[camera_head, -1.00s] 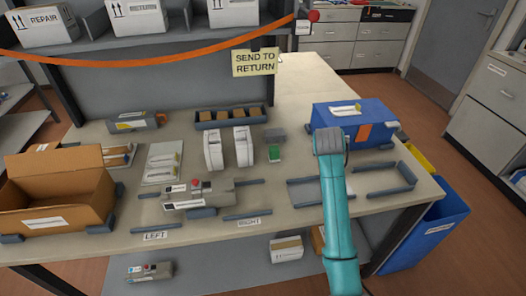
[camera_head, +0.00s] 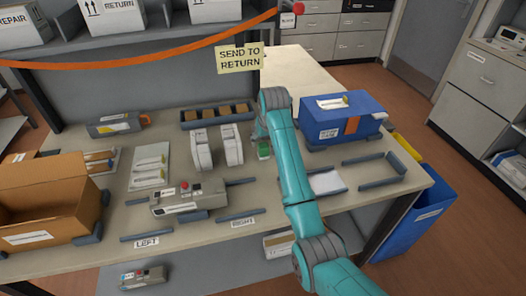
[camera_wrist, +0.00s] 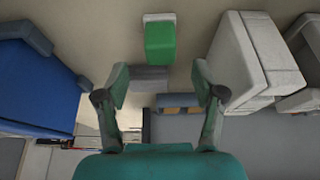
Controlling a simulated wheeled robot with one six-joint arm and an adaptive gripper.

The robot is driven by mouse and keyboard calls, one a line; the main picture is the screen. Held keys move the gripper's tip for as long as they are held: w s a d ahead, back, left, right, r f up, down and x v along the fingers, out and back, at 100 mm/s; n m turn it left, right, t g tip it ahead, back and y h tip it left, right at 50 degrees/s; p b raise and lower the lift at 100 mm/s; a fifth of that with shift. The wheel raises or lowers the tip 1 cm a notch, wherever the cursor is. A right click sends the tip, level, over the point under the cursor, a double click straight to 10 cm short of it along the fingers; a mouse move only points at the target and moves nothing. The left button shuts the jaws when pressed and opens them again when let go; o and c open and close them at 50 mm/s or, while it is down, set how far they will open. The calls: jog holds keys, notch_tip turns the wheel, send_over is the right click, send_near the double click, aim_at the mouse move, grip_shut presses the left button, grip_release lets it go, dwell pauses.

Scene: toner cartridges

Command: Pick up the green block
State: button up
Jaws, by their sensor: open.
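The green block (camera_head: 264,150) lies on the table to the right of two white upright units, partly hidden by my arm in the head view. In the wrist view the green block (camera_wrist: 160,43) is at top centre, with a pale piece at its far end. My gripper (camera_wrist: 160,84) is open, its two fingers spread apart and empty. The block appears beyond the fingertips, roughly centred between them. A grey block (camera_wrist: 150,78) shows between the fingers. In the head view my gripper is mostly hidden by the arm.
Two white units (camera_head: 201,152) (camera_head: 232,146) stand close to the left of the green block. A blue box (camera_head: 342,122) stands to the right. A grey tray with brown blocks (camera_head: 217,124) lies behind. A toner cartridge (camera_head: 188,198) lies at front left.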

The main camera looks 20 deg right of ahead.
aim_at(263, 145)
jog(key=x, duration=0.5)
jog(key=shift+s, duration=0.1)
jog(key=c, duration=1.3)
notch_tip(263, 145, up, 18)
